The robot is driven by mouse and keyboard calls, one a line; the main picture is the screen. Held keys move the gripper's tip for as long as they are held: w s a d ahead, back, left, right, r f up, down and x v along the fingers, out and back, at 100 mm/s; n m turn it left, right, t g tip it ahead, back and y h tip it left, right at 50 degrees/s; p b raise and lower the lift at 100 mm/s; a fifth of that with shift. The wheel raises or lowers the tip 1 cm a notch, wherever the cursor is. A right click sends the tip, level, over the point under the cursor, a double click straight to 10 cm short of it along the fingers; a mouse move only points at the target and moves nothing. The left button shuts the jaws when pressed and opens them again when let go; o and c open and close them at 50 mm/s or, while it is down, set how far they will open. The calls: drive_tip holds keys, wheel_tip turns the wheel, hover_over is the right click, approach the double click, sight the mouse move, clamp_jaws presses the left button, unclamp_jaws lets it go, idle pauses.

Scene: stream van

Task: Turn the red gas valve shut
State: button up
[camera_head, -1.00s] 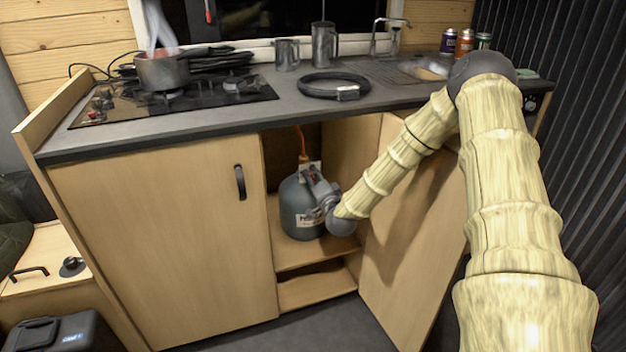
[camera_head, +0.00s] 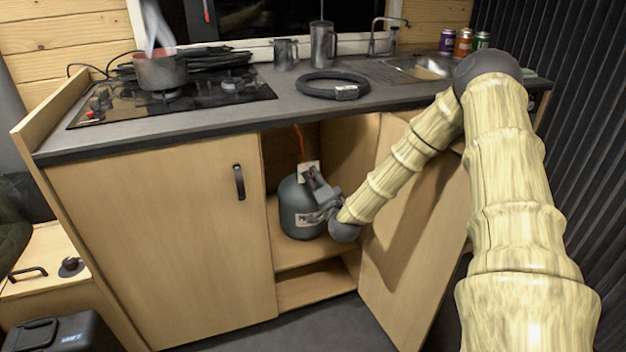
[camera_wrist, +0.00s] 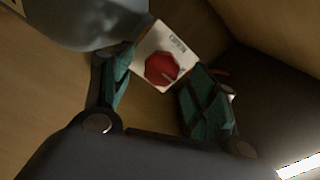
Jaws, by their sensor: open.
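The red valve knob (camera_wrist: 161,69) is eight-sided and sits on a white plate (camera_wrist: 177,45) in the wrist view. The same plate (camera_head: 308,170) shows above the grey gas bottle (camera_head: 298,206) inside the cupboard; the knob itself is hidden there behind my gripper. The bottle (camera_wrist: 95,18) fills the upper left of the wrist view. My gripper (camera_wrist: 164,80) is open, its green-padded fingers spread to the left and right of the knob in the picture. I cannot tell whether either finger touches it. In the head view my gripper (camera_head: 316,183) is at the bottle's upper right.
The open cupboard door (camera_head: 412,235) stands right of the opening, close to my forearm. The closed door (camera_head: 165,240) is on the left. A red-orange hose (camera_head: 300,143) rises above the plate. On the hob (camera_head: 205,92) a pot (camera_head: 161,72) is smoking.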

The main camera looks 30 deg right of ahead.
drive_tip(key=shift+v, duration=2.5)
drive_tip(key=s+a+f+n+g+y, duration=0.35)
drive_tip(key=s+a+f, duration=0.35)
drive_tip(key=a+f, duration=0.25)
drive_tip(key=s+a+f+n+g+y, duration=0.2)
drive_tip(key=s+a+f+n+g, duration=0.25)
drive_tip(key=s+a+f, duration=0.4)
drive_tip(key=s+a+f+n+g, duration=0.35)
drive_tip(key=s+f, duration=0.25)
drive_tip(key=s, duration=0.6)
drive_tip(key=s+a+f+n+g, duration=0.3)
drive_tip(key=s+a+f+g, duration=0.3)
drive_tip(key=s, duration=0.6)
drive_tip(key=s+h, duration=0.1)
drive_tip(key=s, duration=0.4)
wheel_tip(320, 180, up, 23)
drive_tip(key=p, duration=2.4)
drive_tip(key=shift+d+r+n, duration=0.25)
drive_tip(key=shift+d+n, duration=0.1)
drive_tip(key=shift+n, duration=0.1)
